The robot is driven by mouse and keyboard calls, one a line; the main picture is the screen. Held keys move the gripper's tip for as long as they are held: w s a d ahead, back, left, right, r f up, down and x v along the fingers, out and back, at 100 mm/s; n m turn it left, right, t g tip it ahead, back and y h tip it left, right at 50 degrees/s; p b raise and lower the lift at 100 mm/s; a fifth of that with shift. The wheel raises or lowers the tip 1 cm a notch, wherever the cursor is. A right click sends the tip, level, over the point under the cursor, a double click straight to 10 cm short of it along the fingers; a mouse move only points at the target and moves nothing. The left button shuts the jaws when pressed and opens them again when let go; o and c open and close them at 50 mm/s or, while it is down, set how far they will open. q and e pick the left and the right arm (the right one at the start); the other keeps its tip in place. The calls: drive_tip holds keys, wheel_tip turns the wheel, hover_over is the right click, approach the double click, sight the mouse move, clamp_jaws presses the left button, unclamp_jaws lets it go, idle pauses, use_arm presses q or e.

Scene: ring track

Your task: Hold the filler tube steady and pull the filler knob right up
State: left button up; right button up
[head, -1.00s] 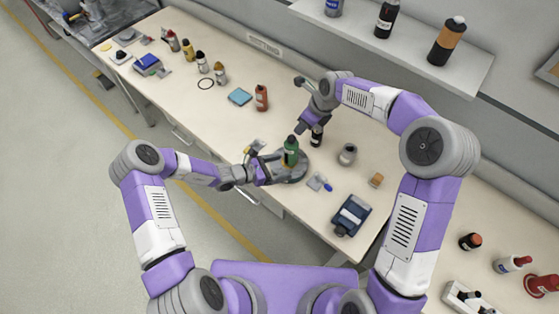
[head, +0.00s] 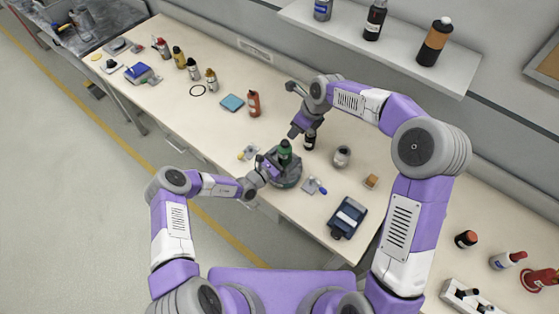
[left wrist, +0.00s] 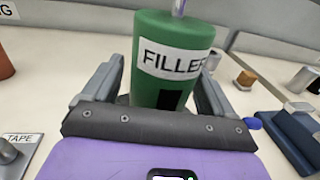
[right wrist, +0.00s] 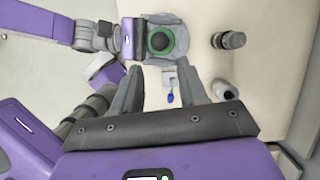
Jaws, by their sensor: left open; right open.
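The green filler tube (head: 285,152), labelled FILLER, stands upright on a round grey base (head: 288,177) near the bench's front edge. My left gripper (head: 277,163) is open, with its fingers on either side of the tube. The left wrist view shows the tube (left wrist: 172,60) between the spread fingers, with a thin purple-grey rod (left wrist: 180,8) at its top; the filler knob itself is cut off there. My right gripper (head: 296,133) is open and empty, above the bench behind the tube. In the right wrist view the tube's round top (right wrist: 160,41) lies beyond the fingers.
A dark bottle (head: 310,141) and a grey can (head: 342,156) stand behind and right of the base. A small blue-tipped item (head: 314,186) and a dark blue device (head: 348,217) lie to the right.

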use_arm(q)
drive_tip(key=shift+w+d, duration=0.3)
drive_tip(key=shift+w, duration=0.05)
drive_tip(key=shift+c, duration=0.3)
